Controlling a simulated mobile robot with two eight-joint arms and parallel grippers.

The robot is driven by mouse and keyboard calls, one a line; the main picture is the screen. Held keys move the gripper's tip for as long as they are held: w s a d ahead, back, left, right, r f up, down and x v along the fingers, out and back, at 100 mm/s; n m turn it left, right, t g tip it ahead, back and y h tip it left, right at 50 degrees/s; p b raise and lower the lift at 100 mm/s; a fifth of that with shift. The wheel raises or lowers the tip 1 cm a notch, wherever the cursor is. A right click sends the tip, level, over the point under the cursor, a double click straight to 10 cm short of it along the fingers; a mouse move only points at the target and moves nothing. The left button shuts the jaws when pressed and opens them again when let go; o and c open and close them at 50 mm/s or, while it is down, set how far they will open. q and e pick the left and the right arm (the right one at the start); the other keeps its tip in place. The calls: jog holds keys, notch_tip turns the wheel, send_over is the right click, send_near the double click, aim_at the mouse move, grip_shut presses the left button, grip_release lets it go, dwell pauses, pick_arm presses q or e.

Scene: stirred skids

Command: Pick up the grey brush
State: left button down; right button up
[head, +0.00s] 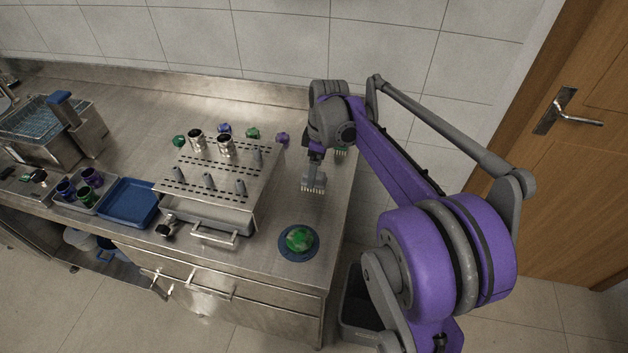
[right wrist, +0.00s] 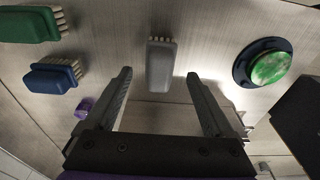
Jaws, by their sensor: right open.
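The grey brush (head: 313,182) lies on the steel counter near its right end, with pale bristles at one end. It also shows in the right wrist view (right wrist: 160,66), upper middle. My right gripper (right wrist: 159,77) is open, its two fingers apart on either side of the line to the brush. The brush's near end shows between the fingertips, and no contact is visible. In the head view my right gripper (head: 315,155) is just behind the brush, partly hidden by my wrist. My left gripper is not in view.
A green brush (right wrist: 28,24) and a blue brush (right wrist: 52,76) lie left of the grey one in the wrist view. A green lump on a round dark blue dish (head: 285,254) sits at the counter's front. A slotted steel rack (head: 222,172) stands left.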

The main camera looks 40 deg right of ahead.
notch_tip(320, 180, down, 2)
jog(key=shift+w+f, duration=0.15)
jog(key=shift+f, duration=0.05)
grip_shut()
dwell(0.4)
